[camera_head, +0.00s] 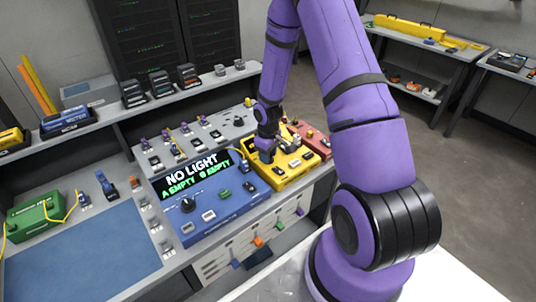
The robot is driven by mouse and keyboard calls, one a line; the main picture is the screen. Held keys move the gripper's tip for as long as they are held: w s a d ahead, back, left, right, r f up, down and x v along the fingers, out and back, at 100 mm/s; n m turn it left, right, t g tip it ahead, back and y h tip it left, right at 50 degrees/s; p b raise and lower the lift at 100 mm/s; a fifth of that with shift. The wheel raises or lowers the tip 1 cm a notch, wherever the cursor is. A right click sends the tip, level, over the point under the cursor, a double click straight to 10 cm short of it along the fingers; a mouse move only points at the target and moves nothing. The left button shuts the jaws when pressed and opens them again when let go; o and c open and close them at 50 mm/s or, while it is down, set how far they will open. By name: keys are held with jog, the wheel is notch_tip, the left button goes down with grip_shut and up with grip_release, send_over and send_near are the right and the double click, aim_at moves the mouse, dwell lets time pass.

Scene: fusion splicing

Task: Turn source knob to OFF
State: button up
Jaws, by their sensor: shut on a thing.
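My gripper (266,156) points down onto the left part of a yellow box (285,174) on the bench. It is shut on a small part there, which looks like the source knob; the fingers hide it, so its setting cannot be read. To the left is a blue device (217,217) with a black dial (187,204). Its screen (190,174) reads "NO LIGHT", "A EMPTY" and "B EMPTY".
A red box (314,138) stands right behind the yellow one. Small connectors and holders stand behind the blue device. A blue mat (80,255) and a green box (36,215) lie at left. A shelf (205,88) with instruments runs along the back.

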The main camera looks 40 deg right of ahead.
jog(key=shift+n, duration=0.5)
jog(key=o, duration=0.6)
jog(key=shift+o, duration=0.2)
jog(key=shift+r, duration=0.1)
notch_tip(320, 180, up, 11)
dwell(0.7)
